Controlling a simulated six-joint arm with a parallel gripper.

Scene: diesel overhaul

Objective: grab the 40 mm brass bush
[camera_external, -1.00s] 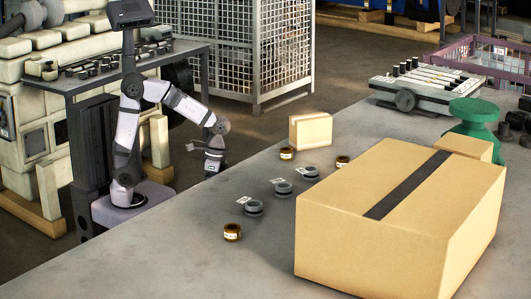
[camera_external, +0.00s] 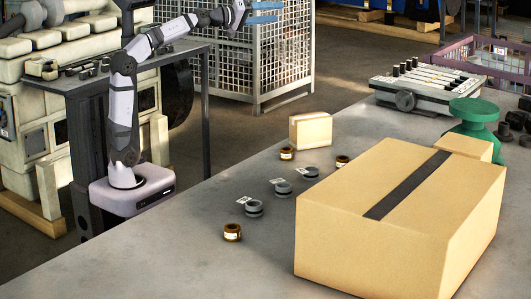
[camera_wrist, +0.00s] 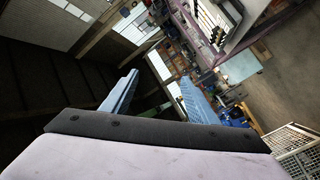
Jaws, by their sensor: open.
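Three brass bushes stand on the grey bench: one at the near left (camera_external: 232,232), one by the small carton (camera_external: 287,153), and one partly hidden behind the large box (camera_external: 342,161). Their markings are too small to read, so I cannot tell which is 40 mm. My gripper (camera_external: 266,12) is open with blue fingers, raised high at the top of the external view, far above and behind the bushes. In the wrist view its two fingers (camera_wrist: 158,78) are apart with nothing between them. No bush shows in the wrist view.
Grey rings (camera_external: 254,208), (camera_external: 283,189), (camera_external: 310,173) with small white tags lie in a row between the brass bushes. A large taped box (camera_external: 450,215) fills the bench's right side. A small carton (camera_external: 311,130) stands behind. The bench's left front is clear.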

